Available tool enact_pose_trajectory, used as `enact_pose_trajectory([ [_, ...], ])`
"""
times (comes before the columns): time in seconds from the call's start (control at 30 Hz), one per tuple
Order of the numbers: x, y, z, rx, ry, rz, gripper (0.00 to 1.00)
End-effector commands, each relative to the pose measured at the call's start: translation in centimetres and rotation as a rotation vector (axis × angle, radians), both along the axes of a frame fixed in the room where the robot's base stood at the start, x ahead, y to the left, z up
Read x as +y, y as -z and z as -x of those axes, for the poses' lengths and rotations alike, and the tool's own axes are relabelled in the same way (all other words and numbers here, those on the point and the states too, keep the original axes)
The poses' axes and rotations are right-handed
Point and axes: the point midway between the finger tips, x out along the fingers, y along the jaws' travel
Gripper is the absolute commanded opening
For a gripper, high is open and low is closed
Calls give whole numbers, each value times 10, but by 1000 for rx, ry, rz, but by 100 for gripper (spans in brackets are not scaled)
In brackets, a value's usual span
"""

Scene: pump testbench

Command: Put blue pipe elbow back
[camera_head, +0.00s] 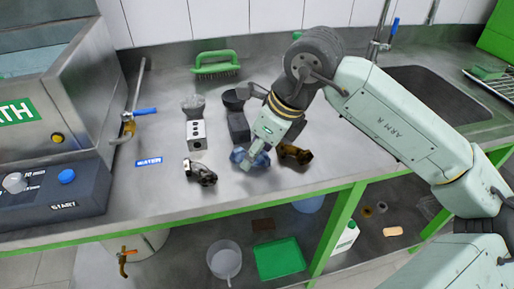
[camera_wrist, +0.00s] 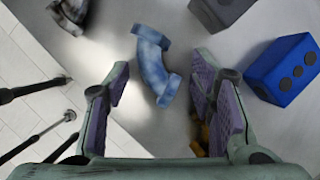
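The blue pipe elbow (camera_head: 239,156) lies on the metal bench near its front edge, partly hidden by my gripper in the head view. In the wrist view the mottled blue elbow (camera_wrist: 152,65) lies between the finger lines, at or just beyond the tips. My gripper (camera_head: 254,157) points down over it. Its two purple-padded fingers (camera_wrist: 162,78) are wide apart in the wrist view, with nothing clearly held. The gap between fingers and elbow cannot be judged. A blue block with round holes (camera_wrist: 284,70) stands to the right in the wrist view.
A silver elbow (camera_head: 200,172) lies left and a brass elbow (camera_head: 296,154) right, close to my gripper. A light grey block (camera_head: 196,135) and a dark block (camera_head: 238,128) stand behind. A green brush (camera_head: 215,68) lies farther back. The sink (camera_head: 430,100) is right.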

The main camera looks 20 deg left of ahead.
Motion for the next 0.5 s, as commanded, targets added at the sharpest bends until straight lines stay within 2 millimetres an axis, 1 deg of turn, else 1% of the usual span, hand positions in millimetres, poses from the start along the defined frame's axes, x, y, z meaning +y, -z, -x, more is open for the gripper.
enact_pose_trajectory([
  [0.33, 0, -2, 0, 0, 0, 0, 55],
  [0.47, -2, -8, 0, -2, 2, 0, 55],
  [0.5, -5, -14, 0, -3, 3, -1, 55],
])
